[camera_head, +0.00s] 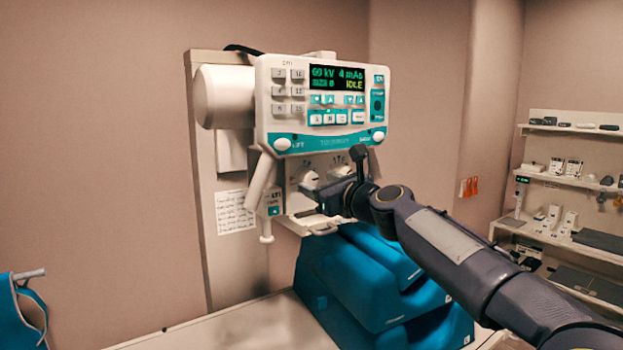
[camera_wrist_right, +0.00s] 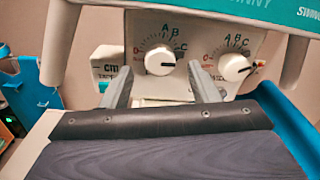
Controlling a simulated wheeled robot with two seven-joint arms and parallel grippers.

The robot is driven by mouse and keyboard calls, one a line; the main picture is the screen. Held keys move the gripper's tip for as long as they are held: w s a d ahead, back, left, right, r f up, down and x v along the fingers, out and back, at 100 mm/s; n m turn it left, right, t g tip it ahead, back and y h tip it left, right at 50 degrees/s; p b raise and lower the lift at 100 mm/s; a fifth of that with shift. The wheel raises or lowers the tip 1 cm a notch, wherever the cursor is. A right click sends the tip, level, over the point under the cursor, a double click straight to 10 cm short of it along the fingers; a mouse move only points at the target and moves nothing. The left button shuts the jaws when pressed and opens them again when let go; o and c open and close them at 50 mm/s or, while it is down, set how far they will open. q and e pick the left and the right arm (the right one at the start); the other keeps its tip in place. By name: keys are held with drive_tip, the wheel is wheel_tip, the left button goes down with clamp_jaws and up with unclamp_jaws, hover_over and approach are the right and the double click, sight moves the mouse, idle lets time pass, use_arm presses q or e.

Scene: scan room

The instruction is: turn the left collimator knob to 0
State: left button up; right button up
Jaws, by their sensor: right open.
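The left collimator knob (camera_head: 310,178) is a white dial under the control head. In the right wrist view the left knob (camera_wrist_right: 160,60) sits on a scale marked 0, A, B, C. My right gripper (camera_head: 312,188) is close to the left knob. In the wrist view its fingers (camera_wrist_right: 160,84) are spread apart below and either side of the left knob, with nothing between them. My left gripper is out of view.
The control head (camera_head: 320,100) with its lit display overhangs the knobs. Blue stacked cushions (camera_head: 350,280) lie below. Shelves (camera_head: 575,180) with small items stand at right.

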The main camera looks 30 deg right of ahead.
sight(310, 178)
drive_tip(key=shift+w+a, duration=0.15)
drive_tip(key=shift+w, duration=1.2)
drive_tip(key=c, duration=1)
